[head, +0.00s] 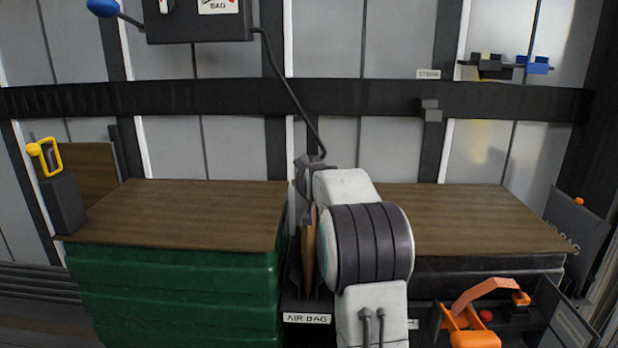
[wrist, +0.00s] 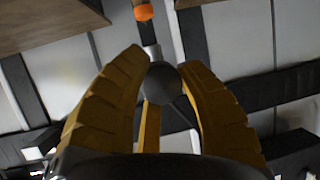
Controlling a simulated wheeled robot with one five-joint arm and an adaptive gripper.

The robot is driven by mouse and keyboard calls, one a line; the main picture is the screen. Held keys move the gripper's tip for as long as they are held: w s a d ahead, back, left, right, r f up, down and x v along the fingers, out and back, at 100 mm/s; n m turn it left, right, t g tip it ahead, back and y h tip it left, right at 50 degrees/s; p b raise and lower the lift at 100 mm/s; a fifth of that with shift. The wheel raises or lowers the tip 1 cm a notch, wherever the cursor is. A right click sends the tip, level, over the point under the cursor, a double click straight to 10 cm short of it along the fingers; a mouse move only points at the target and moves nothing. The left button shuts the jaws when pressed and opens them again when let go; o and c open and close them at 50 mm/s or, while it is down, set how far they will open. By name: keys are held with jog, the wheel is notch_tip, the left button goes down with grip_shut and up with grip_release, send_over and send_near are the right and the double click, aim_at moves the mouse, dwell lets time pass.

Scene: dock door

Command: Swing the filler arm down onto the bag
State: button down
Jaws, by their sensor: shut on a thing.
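The knob sits on a dark rod with an orange band (wrist: 144,12), apparently the filler arm. In the head view my fingers and the knob are hidden by my own white and dark arm. A black hose (head: 290,92) runs from the control box down to a grey fitting (head: 314,163) beside my arm. The brown bag (head: 308,250) stands in the gap between the two loads, above the AIR BAG label, partly hidden by my arm.
Green crates (head: 170,290) with a wooden top stand left, and a wooden-topped load (head: 470,215) right. A control box (head: 197,20) hangs above. A yellow handle (head: 44,155) is far left. An orange device (head: 475,325) is at lower right.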

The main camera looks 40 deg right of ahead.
jog(key=shift+s+f+b, duration=0.15)
jog(key=shift+f+b, duration=0.65)
jog(key=shift+f, duration=1.05)
jog(key=c, duration=1.1)
grip_release()
jog(key=shift+d, duration=0.1)
jog(key=shift+o, duration=1.4)
jog(key=shift+r, duration=0.25)
jog(key=shift+s+r, duration=0.1)
jog(key=shift+r, duration=0.05)
jog(key=v, duration=1.1)
jog(key=shift+s+a, duration=0.3)
jog(key=shift+r, duration=0.15)
